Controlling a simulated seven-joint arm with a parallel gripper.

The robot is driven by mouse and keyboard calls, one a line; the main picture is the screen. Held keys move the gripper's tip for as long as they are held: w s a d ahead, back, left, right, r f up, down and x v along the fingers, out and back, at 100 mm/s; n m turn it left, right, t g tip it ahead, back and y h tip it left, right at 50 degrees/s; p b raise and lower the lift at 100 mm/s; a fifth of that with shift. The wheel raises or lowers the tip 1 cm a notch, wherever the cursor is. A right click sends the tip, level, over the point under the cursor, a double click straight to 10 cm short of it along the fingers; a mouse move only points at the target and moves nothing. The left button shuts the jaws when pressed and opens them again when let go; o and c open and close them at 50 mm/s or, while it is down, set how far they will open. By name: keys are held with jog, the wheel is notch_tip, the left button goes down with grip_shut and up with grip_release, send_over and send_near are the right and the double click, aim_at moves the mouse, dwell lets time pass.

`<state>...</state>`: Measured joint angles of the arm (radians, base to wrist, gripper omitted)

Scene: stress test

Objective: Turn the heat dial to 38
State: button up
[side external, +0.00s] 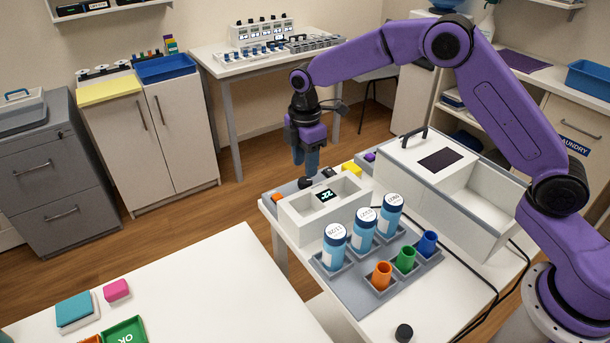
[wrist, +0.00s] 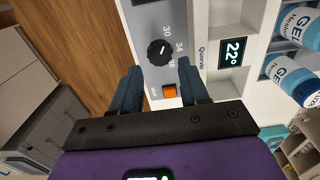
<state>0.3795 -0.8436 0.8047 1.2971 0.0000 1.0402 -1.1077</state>
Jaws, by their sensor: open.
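The heat dial (wrist: 160,52) is a round black knob on a grey panel strip, with 30, 34 and 38 printed beside it. In the side view the dial (side external: 305,183) sits at the back of the white device (side external: 300,228). A small display (wrist: 234,50) on the device reads 22°. My gripper (side external: 306,168) points down just above the dial. In the wrist view the blue fingers of my gripper (wrist: 160,80) are apart, one on either side of the panel strip, with nothing between them gripped.
An orange button (wrist: 169,91) lies on the panel strip close to the dial. Blue-and-white bottles (side external: 363,228) stand in front of the device, with orange, green and blue cups (side external: 405,258). A large white lidded box (side external: 450,200) stands to the right.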

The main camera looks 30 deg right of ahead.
aim_at(305, 180)
jog(key=shift+f, duration=2.4)
jog(key=c, duration=0.8)
